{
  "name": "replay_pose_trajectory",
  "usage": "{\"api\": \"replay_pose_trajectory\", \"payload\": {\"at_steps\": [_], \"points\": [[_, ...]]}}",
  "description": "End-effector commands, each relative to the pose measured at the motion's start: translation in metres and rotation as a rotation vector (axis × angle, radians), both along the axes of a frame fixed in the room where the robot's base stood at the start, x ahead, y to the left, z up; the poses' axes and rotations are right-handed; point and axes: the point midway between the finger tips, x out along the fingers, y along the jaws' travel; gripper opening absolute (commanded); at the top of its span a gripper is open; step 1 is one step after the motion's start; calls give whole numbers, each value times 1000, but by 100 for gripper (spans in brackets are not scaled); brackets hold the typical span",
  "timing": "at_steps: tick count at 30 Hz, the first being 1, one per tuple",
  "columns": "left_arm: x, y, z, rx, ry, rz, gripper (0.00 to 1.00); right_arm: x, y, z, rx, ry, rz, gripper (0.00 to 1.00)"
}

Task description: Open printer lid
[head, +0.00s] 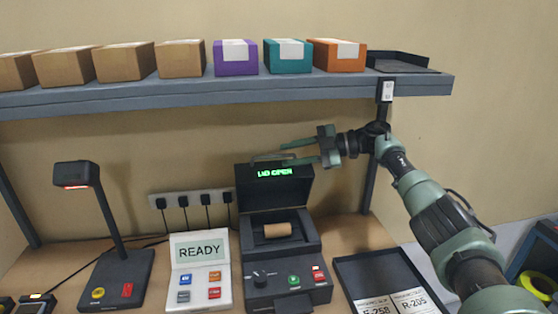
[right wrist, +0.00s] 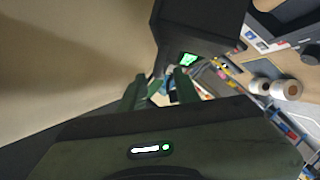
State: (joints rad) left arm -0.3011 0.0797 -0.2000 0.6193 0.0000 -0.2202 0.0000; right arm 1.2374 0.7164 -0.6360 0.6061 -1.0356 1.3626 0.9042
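The black label printer (head: 285,240) stands on the bench with its lid (head: 272,195) raised upright. Green letters on the lid read "LID OPEN", and a brown paper roll (head: 278,230) shows in the bay. A thin handle (head: 268,156) runs along the lid's top edge. My right gripper (head: 284,153) comes in from the right at the handle, its two green fingers apart. In the right wrist view my fingers (right wrist: 160,90) are also apart, beside the dark lid (right wrist: 200,30). I cannot tell whether they touch the handle. My left gripper is not in view.
A shelf (head: 220,89) with brown, purple, teal and orange boxes runs above. A white READY panel (head: 200,270) and a lamp-like scanner (head: 78,180) stand left of the printer. A dark tray (head: 375,265) with labels lies to its right.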

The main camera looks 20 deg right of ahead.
Motion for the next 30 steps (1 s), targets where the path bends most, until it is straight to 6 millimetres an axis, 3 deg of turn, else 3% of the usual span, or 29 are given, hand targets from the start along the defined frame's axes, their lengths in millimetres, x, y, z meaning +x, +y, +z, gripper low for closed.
{"api": "replay_pose_trajectory", "payload": {"at_steps": [3, 9, 30], "points": [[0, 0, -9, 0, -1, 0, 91, -10, -16, 3, 0, -2, -2, 32], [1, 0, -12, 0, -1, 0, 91, -18, -28, 10, 0, -2, 1, 32], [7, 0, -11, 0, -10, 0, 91, -18, -29, 10, 1, -2, 0, 32]]}}
